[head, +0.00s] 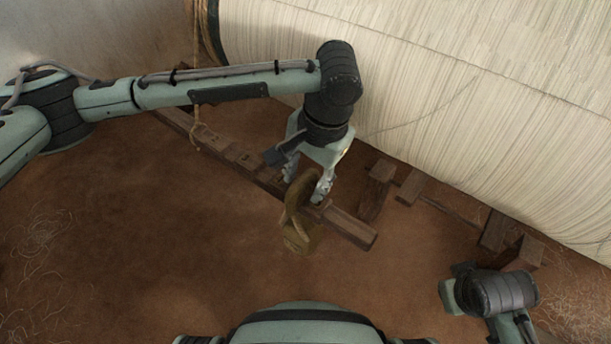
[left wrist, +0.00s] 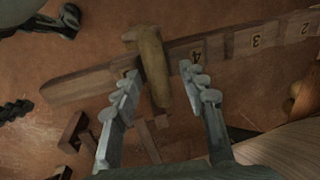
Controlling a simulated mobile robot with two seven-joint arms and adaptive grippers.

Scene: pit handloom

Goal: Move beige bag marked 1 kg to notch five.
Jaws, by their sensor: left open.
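The beige bag (head: 299,236) looks olive-brown, with a thick loop above its body. Its loop lies over the notched wooden beam (head: 348,225), and its body hangs on the near side. In the left wrist view the bag (left wrist: 153,62) crosses the beam (left wrist: 75,90) just left of the number 4, toward the beam's free end. My left gripper (head: 306,187) is open, with one finger on each side of the bag's loop. Contact cannot be told. The 1 kg mark is not readable. A left finger and the bag hide the number beside 4.
Numbers 4, 3 and 2 run rightward along the beam in the left wrist view. White warp threads (head: 440,80) slope behind. Wooden posts (head: 376,190) stand right of the beam. My right gripper (head: 455,290) is at lower right.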

